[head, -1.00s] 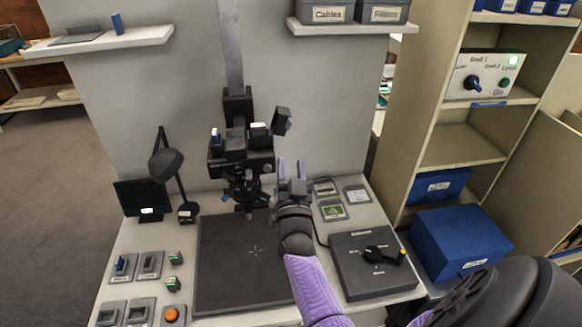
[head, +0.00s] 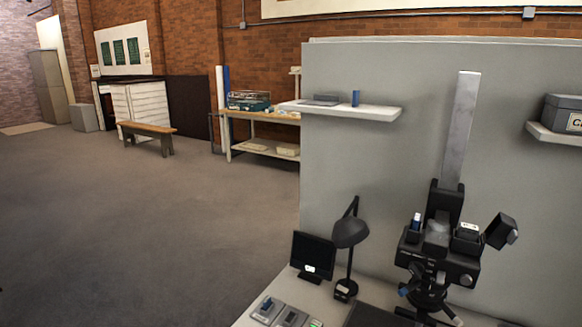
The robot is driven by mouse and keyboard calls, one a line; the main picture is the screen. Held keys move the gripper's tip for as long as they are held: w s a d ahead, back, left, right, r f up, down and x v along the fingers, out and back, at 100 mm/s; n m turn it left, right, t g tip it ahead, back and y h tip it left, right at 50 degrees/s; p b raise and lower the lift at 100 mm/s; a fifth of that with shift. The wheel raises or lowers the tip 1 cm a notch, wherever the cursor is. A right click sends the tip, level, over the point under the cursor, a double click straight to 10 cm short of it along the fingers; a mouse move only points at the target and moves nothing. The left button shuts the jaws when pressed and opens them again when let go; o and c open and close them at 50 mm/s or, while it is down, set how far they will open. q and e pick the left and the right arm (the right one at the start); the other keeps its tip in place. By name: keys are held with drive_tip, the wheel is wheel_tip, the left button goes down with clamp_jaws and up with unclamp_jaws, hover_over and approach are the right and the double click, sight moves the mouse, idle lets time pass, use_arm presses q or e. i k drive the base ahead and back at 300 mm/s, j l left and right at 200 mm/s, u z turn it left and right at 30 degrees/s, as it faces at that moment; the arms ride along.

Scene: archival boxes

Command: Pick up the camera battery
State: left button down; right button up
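A black camera (head: 437,240) is mounted on a copy stand column (head: 461,130) at the right. A small blue-and-white piece (head: 416,223) stands upright on its left side. A small block with a white top (head: 468,231) sits on its right side, beside a dark tilted flap or screen (head: 501,231). I cannot tell for sure which of these, if any, is the camera battery. A small blue upright object (head: 355,98) stands on the wall shelf. Neither of my grippers shows in this view.
The white shelf (head: 350,110) juts from the grey partition (head: 385,165). A desk lamp (head: 350,235) and small monitor (head: 313,256) stand left of the camera, with small trays (head: 268,310) in front. A workbench (head: 262,118) and a bench (head: 147,130) stand farther back. Open floor lies left.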

sight(464, 232)
drive_tip(key=z, duration=1.25)
drive_tip(key=u, duration=1.5)
drive_tip(key=l+z, duration=0.1)
drive_tip(key=z, duration=0.3)
drive_tip(key=i+z, duration=0.1)
drive_tip(key=z, duration=0.35)
drive_tip(key=l+z, duration=0.1)
drive_tip(key=z, duration=0.3)
drive_tip(key=i+l+u, duration=0.1)
drive_tip(key=i+u, duration=0.2)
